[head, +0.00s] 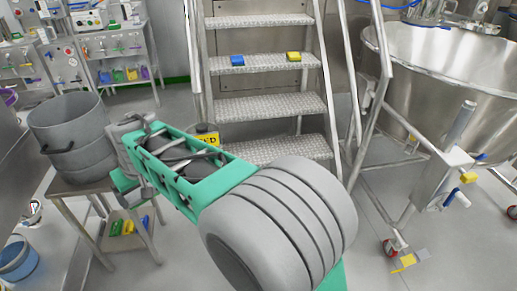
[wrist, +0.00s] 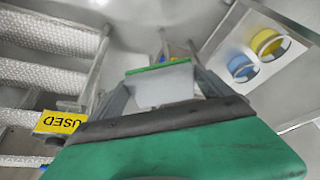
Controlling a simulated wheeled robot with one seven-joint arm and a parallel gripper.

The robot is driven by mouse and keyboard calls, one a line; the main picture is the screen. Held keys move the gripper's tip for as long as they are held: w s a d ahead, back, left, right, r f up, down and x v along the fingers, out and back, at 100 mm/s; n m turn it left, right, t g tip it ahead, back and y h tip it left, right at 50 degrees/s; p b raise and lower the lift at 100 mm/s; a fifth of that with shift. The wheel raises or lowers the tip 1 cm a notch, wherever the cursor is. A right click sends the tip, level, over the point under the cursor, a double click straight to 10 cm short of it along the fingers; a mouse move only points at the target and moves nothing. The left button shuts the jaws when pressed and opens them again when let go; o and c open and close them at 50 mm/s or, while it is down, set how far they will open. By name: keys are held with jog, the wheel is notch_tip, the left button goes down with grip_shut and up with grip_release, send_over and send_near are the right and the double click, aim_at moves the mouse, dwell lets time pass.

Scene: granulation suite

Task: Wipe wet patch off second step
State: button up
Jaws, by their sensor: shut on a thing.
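The metal steps (head: 262,107) stand at the centre in the head view, with several textured treads between rails. In the wrist view their treads (wrist: 40,72) show at the left. I cannot make out a wet patch on any tread. My gripper (wrist: 163,95) is shut on a white pad-like thing with a green edge (wrist: 155,90), held clear of the treads.
A yellow "USED" sign (head: 207,139) is by the lower steps. A grey pot (head: 70,130) stands on a table at left. A large steel vessel (head: 435,75) is at right.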

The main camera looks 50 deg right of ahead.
jog(key=shift+f, duration=0.15)
jog(key=s+r, duration=0.4)
jog(key=s, duration=0.6)
jog(key=shift+p, duration=0.35)
notch_tip(320, 180, up, 12)
jog(key=w+p, duration=0.1)
jog(key=p, duration=1.6)
jog(key=shift+w+f, duration=0.25)
